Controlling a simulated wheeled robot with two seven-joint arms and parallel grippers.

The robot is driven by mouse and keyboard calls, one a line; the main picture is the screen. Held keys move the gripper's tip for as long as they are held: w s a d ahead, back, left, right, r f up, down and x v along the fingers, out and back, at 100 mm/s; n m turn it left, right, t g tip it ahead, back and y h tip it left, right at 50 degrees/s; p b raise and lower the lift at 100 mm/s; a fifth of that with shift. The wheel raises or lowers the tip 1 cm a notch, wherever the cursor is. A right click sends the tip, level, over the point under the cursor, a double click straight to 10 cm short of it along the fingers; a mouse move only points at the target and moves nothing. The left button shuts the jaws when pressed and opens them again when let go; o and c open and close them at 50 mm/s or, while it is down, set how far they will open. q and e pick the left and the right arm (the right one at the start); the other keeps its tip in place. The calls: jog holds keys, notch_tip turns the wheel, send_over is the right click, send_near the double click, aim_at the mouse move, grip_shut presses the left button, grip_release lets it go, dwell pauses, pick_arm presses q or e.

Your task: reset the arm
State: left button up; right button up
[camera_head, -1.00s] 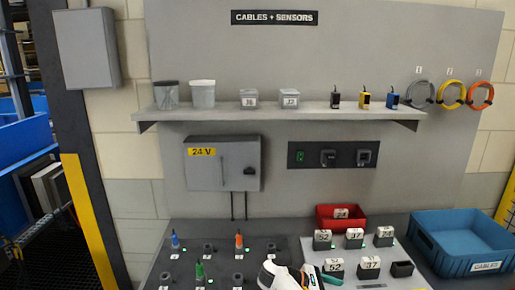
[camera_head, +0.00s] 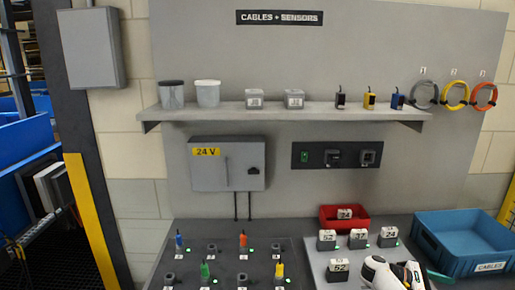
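One of my arms shows at the bottom right as a white and black wrist with an orange mark; I take it as the right. Its gripper (camera_head: 410,273) is over the front right part of the light grey panel (camera_head: 316,262). It is small and cut by the lower edge, so its opening and contents cannot be told. It hides part of the panel's front row. My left gripper is not in view.
A dark board (camera_head: 222,254) with coloured plugs fills the left of the bench. A red bin (camera_head: 343,224) and a blue crate (camera_head: 463,262) labelled CABLES stand at the right. A shelf (camera_head: 290,114) with cups, boxes and sensors runs along the wall.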

jog(key=s+d+r+m+g, duration=0.25)
jog(key=s+d+r, duration=0.2)
jog(key=d, duration=0.55)
jog(key=s+d+r+m+g, duration=0.25)
jog(key=s+d, duration=0.35)
jog(key=d, duration=0.4)
jog(key=s+f+n+t+y, duration=0.2)
jog(key=s+f+t, duration=0.25)
jog(key=f, duration=1.05)
jog(key=s+f+n+t+y, duration=0.1)
jog(key=s+f+t, duration=0.4)
jog(key=f, duration=1)
jog(key=s+a+f+m+t+y, duration=0.1)
jog(key=s+a+f+m+y, duration=0.25)
jog(key=s+f, duration=0.7)
jog(key=s+a+f+m+t+y, duration=0.1)
jog(key=s+a+f+m+y, duration=0.45)
jog(key=s, duration=0.85)
jog(key=s+a+f+y+b, duration=0.1)
jog(key=a+f, duration=0.4)
jog(key=a, duration=0.7)
jog(key=s+a+f+y+b, duration=0.1)
jog(key=a+f, duration=0.4)
jog(key=a, duration=0.7)
jog(key=s+a+f+y+b, duration=0.1)
jog(key=a+f, duration=0.4)
jog(key=a, duration=0.7)
jog(key=shift+s+a+f+y+b, duration=0.25)
jog(key=shift+s+f+y+b, duration=0.1)
jog(key=shift+b, duration=0.15)
